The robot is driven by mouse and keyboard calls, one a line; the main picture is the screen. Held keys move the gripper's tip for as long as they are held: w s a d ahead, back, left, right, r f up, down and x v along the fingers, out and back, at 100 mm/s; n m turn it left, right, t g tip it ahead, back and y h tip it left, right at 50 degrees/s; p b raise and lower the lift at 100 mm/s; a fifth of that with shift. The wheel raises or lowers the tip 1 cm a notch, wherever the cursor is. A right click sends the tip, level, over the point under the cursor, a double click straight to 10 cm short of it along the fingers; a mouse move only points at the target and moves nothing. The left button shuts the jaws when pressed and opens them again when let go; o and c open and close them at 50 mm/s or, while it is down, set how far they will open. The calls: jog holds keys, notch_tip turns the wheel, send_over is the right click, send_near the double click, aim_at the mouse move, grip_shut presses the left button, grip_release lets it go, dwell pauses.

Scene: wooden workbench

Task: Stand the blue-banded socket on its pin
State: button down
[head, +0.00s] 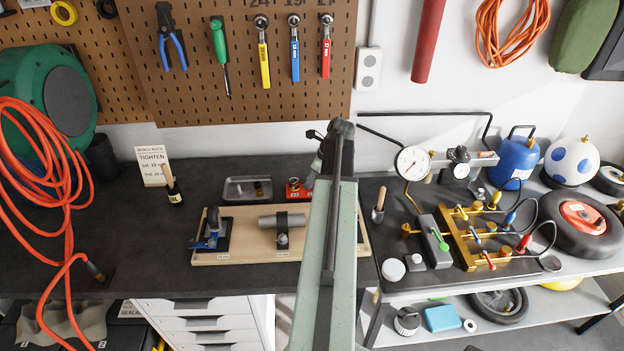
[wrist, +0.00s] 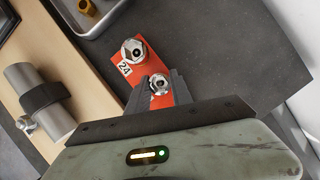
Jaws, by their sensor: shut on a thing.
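In the wrist view my gripper (wrist: 160,92) is shut on a small silver socket (wrist: 159,82), held between the jaw tips over the red rail. No blue band shows on it; the jaws hide its sides. The red rail (wrist: 118,75) carries a "24" label and another, larger silver socket (wrist: 133,48) at its far part. I cannot tell whether the held socket touches the rail or a pin; any pin under it is hidden. In the head view the red rail (head: 293,190) shows just left of my arm, which hides most of it and the jaws.
A metal tray (head: 231,196) with small brass parts lies left of the rail. A gauge (head: 412,162) and brass manifold (head: 462,240) stand right. Dark bench is clear right of the rail.

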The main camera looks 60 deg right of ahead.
jog(key=shift+f, duration=0.2)
dwell(0.3)
jog(key=c, duration=1.1)
grip_release()
jog(key=shift+o, duration=0.2)
jog(key=shift+r, duration=0.1)
jog(key=p+v, duration=0.6)
jog(key=v, duration=0.1)
jog(key=shift+s+r+p, duration=0.2)
jog(key=shift+r+p, duration=0.05)
jog(key=shift+p, duration=0.1)
